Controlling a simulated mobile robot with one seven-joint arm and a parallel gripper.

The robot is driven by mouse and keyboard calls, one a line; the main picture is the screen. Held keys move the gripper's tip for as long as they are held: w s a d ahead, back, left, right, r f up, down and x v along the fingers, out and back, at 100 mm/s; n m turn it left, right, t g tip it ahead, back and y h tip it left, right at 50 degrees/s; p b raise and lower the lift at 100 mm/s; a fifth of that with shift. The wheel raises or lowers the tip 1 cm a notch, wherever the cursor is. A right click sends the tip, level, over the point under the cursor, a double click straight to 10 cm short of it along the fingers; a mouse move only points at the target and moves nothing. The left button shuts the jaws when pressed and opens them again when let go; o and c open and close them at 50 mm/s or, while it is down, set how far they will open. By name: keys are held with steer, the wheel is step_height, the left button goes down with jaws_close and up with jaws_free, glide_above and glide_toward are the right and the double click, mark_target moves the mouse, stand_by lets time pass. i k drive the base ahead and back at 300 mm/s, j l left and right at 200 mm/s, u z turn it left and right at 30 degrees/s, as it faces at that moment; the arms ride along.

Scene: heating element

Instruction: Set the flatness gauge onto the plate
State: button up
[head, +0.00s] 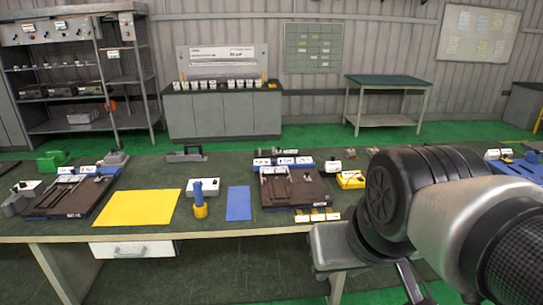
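No object here can be told for certain as the flatness gauge. A small upright tool with a blue handle (197,190) and a yellow base stands between the yellow and blue mats. A dark grey bracket-like piece (186,155) stands at the bench's back edge. A dark brown plate-like fixture (293,188), with slots and small white labels, lies right of the blue mat; it may be the plate. A similar fixture (72,194) lies at the left. My arm fills the lower right, and part of my gripper (411,284) shows below it; its fingertips are unclear.
The green-topped bench (140,228) also holds a yellow mat (140,208), a blue mat (238,203), a yellow box (351,180), small yellow labelled pieces (318,216) and a green part (53,160). Bare bench top shows around the mats.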

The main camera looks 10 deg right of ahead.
mark_target(331, 166)
steer(key=i+l, duration=1.55)
steer(key=i, duration=0.25)
